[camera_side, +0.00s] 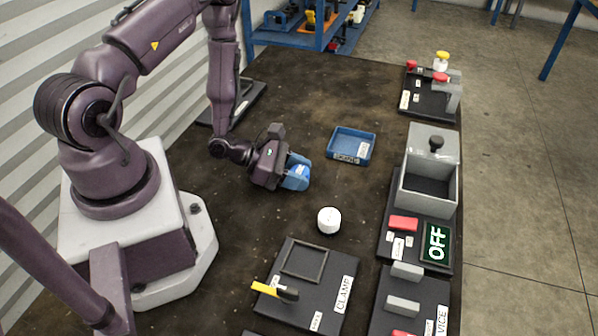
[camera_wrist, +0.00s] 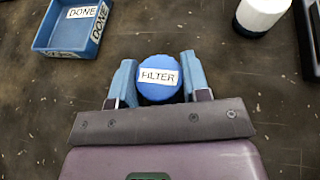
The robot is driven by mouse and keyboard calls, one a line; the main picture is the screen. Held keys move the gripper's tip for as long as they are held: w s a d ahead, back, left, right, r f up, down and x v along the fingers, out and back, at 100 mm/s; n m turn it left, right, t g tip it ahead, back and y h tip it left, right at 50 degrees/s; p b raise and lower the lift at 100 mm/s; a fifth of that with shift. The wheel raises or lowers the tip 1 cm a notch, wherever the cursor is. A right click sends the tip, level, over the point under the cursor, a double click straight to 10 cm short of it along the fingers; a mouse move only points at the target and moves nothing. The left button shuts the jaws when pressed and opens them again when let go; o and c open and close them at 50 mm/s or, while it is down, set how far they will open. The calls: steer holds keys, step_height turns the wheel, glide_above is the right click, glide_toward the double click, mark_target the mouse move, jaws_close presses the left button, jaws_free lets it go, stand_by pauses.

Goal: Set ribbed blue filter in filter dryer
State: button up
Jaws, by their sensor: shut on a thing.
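My gripper (camera_side: 297,172) is shut on the ribbed blue filter (camera_side: 296,184), which has a white label. In the wrist view the filter (camera_wrist: 157,88) reads FILTER and sits between the two blue fingers of my gripper (camera_wrist: 157,82). It is low, near the table; I cannot tell whether it touches it. The filter dryer seems to be the grey open box (camera_side: 408,195) at the right side of the table. Its lid with a black knob (camera_side: 436,144) stands raised at the back. A red button (camera_side: 403,223) and a sign reading OFF (camera_side: 436,243) are in front of it.
A blue DONE tray (camera_side: 338,155) lies behind and right of my gripper. A white round cap-like object (camera_side: 328,220) stands between my gripper and the CLAMP board (camera_side: 325,305). A VICE board (camera_side: 393,322) is at front right. Bare table (camera_side: 355,190) lies between gripper and box.

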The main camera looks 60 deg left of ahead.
steer(key=shift+f, duration=0.1)
steer(key=o, duration=0.9)
